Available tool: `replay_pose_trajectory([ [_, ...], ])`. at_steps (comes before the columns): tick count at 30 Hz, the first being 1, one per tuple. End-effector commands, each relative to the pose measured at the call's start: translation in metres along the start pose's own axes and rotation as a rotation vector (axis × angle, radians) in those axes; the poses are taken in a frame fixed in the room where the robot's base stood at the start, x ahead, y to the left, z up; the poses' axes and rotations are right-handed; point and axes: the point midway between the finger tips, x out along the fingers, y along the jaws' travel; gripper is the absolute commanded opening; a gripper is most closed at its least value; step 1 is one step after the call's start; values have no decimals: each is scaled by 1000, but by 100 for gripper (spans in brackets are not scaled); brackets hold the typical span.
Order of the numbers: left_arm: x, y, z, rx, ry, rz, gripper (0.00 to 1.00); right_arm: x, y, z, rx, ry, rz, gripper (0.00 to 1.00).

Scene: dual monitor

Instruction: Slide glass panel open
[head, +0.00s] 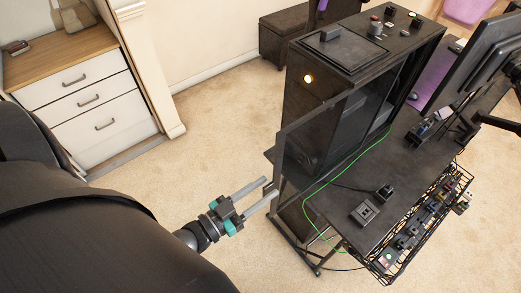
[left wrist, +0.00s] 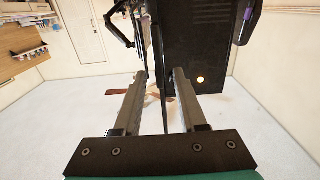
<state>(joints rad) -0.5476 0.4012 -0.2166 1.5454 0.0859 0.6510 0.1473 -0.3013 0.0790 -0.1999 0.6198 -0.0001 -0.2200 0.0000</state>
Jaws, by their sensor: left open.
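The glass panel (head: 318,138) is a dark see-through sheet on the side of the black computer case (head: 303,100). It sticks out past the case's front, toward my left gripper. My left gripper (head: 268,187) is open at the panel's near lower edge. In the left wrist view, the panel (left wrist: 159,75) shows edge-on as a thin dark upright line between the two open fingers (left wrist: 160,76). I cannot tell whether either finger touches it. The case (left wrist: 195,50) stands behind and to the right there. My right gripper is not in view.
The case stands on a black desk (head: 335,225) with a green cable (head: 345,172) across it. A monitor (head: 485,55) is at the right, and a wire basket (head: 425,225) hangs on the desk edge. Carpet (head: 215,125) is clear left of the desk.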

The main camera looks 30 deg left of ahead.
Motion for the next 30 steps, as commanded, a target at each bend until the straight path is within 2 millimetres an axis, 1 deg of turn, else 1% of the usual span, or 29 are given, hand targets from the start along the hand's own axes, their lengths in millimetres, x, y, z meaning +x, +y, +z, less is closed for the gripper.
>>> replay_pose_trajectory([
  [7,0,0,0,0,0,0,41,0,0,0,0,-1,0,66],
  [11,-9,0,1,0,-2,0,41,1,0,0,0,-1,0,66],
  [14,-24,0,1,0,-4,1,41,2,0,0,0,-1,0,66],
  [24,-97,0,2,-1,-5,0,41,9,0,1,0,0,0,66],
  [30,-133,0,1,-1,-4,0,41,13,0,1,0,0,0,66],
])
